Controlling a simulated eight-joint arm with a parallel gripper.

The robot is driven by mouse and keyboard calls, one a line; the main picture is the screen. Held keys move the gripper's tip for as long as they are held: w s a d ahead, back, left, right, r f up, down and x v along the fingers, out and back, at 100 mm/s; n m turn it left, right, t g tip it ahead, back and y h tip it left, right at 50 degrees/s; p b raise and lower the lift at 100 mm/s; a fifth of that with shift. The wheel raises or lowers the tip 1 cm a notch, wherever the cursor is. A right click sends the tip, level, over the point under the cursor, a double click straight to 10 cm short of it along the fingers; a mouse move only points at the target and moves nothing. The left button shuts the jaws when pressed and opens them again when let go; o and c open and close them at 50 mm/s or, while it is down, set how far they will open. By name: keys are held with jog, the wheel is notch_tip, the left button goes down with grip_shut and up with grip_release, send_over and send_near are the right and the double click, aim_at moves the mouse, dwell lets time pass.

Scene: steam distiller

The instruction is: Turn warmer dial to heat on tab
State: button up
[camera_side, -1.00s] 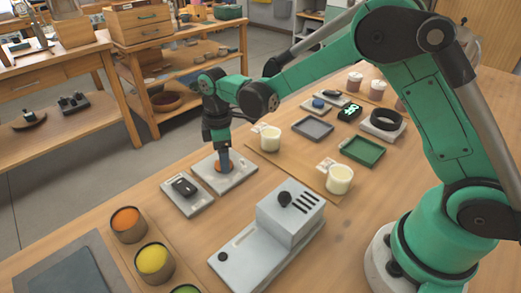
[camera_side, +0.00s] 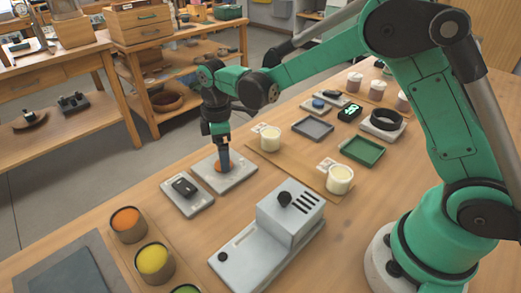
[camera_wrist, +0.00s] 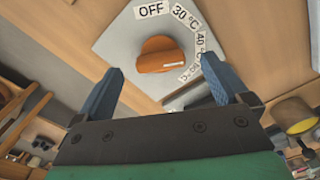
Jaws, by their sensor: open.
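The orange dial (camera_wrist: 160,54) sits on a light grey plate (camera_wrist: 120,43) in the wrist view. White labels curve around it: OFF, 30 °C, 40 °C and lower ones I cannot read clearly. The dial's white mark points right, towards the labels below 40 °C. My gripper (camera_wrist: 158,72) is open, with one blue finger on each side of the dial; contact cannot be told. In the side view my gripper (camera_side: 222,156) points down over the plate (camera_side: 238,178) and hides most of the dial. A small black display (camera_side: 349,110) shows green characters, too small to read surely.
A flat plate with a black block (camera_side: 185,187) lies close left of the dial plate. A grey box with a black knob (camera_side: 284,199) stands in front. White cups (camera_side: 340,180), a green tray (camera_side: 362,151) and a black ring (camera_side: 385,119) are to the right.

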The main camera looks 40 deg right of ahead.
jog(key=shift+r, duration=2.05)
jog(key=s+d+r+m+t, duration=0.2)
jog(key=s+r+m+t, duration=0.1)
jog(key=s+m, duration=0.3)
jog(key=s+d+r+m+t, duration=0.2)
jog(key=s+d+m+t, duration=0.1)
jog(key=s+m, duration=0.3)
jog(key=shift+s+d+r+t, duration=0.25)
jog(key=shift+s+r+t, duration=0.25)
jog(key=shift+s, duration=0.4)
